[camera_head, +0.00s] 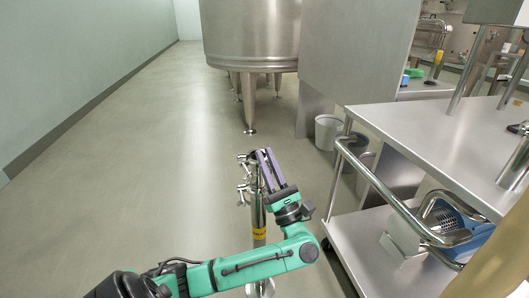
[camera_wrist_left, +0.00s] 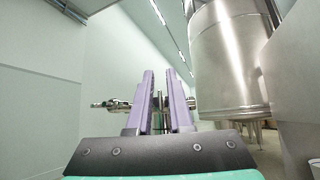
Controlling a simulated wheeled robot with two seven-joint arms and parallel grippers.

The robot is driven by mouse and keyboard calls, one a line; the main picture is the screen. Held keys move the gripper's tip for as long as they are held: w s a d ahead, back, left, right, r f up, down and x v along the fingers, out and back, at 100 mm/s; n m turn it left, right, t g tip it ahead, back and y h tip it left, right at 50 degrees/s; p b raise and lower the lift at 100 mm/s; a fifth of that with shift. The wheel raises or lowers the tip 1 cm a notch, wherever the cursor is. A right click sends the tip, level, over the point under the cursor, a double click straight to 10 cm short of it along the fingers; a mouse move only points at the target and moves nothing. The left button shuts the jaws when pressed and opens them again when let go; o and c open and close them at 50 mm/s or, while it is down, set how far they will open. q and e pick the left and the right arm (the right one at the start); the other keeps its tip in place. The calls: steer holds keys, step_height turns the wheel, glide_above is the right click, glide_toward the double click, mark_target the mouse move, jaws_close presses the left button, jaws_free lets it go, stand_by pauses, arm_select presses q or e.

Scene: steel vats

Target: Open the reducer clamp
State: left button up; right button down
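A slim upright steel pipe stand (camera_head: 258,215) with a yellow band rises from the floor in the head view. Small clamp fittings (camera_head: 244,188) stick out on its left side near the top. My left gripper (camera_head: 264,152), with purple fingers, is at the top of the stand and hides part of it. In the left wrist view the two fingers (camera_wrist_left: 160,72) stand apart. I cannot tell whether the fingers touch the metal. My right gripper is not in view.
A large steel vat (camera_head: 250,35) on legs stands ahead. A steel cart (camera_head: 440,125) with a rail and a lower shelf holding a blue-and-grey device (camera_head: 468,232) is close on the right. The floor (camera_head: 130,150) on the left is clear.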

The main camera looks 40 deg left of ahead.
arm_select(q)
steer(key=shift+w+a+r, duration=0.1)
steer(key=shift+a+r, duration=0.4)
jaws_close()
steer(key=shift+f, duration=0.1)
stand_by(1.0)
